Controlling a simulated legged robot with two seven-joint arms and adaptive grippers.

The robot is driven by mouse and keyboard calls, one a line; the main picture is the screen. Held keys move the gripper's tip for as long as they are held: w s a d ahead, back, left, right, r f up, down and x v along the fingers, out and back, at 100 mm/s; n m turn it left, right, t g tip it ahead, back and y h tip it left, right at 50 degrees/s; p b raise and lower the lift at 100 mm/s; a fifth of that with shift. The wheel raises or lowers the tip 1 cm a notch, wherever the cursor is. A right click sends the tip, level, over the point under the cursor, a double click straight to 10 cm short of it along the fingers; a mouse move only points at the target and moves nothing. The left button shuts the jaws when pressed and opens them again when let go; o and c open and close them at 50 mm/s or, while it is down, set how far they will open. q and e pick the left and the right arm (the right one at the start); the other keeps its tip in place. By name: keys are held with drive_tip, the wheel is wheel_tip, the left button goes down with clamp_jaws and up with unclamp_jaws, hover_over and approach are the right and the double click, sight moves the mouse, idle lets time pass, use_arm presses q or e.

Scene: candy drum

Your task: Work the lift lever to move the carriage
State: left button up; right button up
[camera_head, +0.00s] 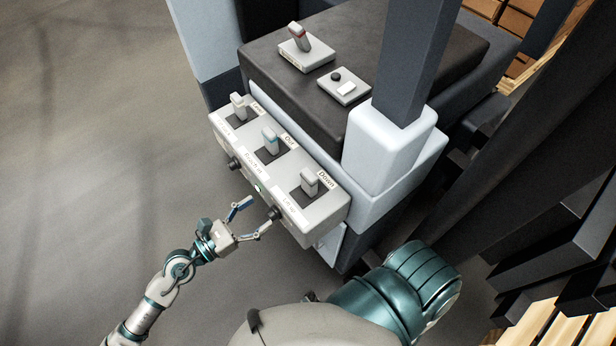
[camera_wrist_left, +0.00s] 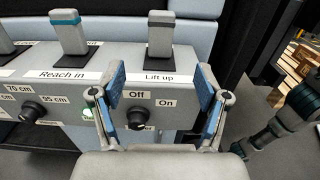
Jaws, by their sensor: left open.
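The lift lever (camera_head: 309,182) is a short grey handle at the right end of the control panel, with a "Down" label behind it. In the left wrist view the lever (camera_wrist_left: 160,32) stands upright in a dark slot, above the label "Lift up". My left gripper (camera_head: 256,215) is open and empty, in front of the panel's front face and below the lever. In the left wrist view its fingers (camera_wrist_left: 160,88) spread to both sides of the "Lift up" label. I cannot pick out the carriage with certainty. My right gripper does not show.
A blue-banded lever (camera_head: 270,140) and another lever (camera_head: 238,106) stand on the same panel. An Off/On knob (camera_wrist_left: 137,118) sits on the front face, low between my left fingers. Dark beams (camera_head: 560,240) fill the right side. Floor on the left is clear.

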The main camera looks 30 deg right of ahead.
use_arm(q)
drive_tip(key=p, duration=0.3)
approach(305, 182)
drive_tip(key=d, duration=1)
drive_tip(key=shift+w+d+r+p, duration=0.2)
drive_tip(key=shift+w+d+p, duration=0.15)
drive_tip(key=shift+w+p, duration=0.05)
drive_tip(key=shift+d, duration=0.55)
drive_tip(key=shift+a, duration=0.15)
drive_tip(key=shift+a, duration=0.1)
